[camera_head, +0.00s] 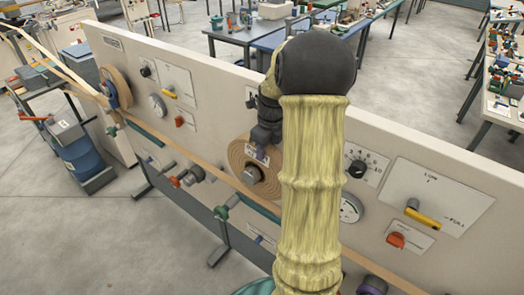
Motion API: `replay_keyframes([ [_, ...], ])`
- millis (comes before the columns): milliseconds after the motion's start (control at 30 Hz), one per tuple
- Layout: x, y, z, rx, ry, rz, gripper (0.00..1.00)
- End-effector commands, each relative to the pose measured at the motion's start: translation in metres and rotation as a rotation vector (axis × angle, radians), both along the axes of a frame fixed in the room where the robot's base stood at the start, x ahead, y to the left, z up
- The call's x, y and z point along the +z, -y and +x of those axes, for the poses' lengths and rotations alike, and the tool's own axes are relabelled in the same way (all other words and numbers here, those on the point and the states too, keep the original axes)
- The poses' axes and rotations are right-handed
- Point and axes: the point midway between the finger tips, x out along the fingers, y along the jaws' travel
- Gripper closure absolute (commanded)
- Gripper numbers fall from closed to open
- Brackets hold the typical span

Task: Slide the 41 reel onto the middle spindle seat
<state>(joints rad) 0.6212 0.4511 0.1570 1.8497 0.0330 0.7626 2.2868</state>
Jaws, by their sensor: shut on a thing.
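A brown wound reel (236,158) with a small white label is at the middle of the long upright panel. The label is partly covered and too small to read with certainty. A grey round hub or spindle end (251,175) shows at the reel's centre. My gripper (262,153) is shut on the reel near its centre, above the hub. My arm hides the reel's right side. The middle spindle seat behind the reel is hidden, and I cannot tell whether the reel touches it.
The cream panel (455,165) runs diagonally, with knobs, gauges and a yellow-handled lever (422,217) to the right. Another reel (116,87) sits at its left end. A brown strip (160,135) runs along the panel.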

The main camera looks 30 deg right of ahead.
Motion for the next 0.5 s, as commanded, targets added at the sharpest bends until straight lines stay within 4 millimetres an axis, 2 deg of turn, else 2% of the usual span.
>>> replay_keyframes([
  [500, -0.0033, 0.0075, 0.0035, -0.001, 0.005, -0.002, 1.0],
])
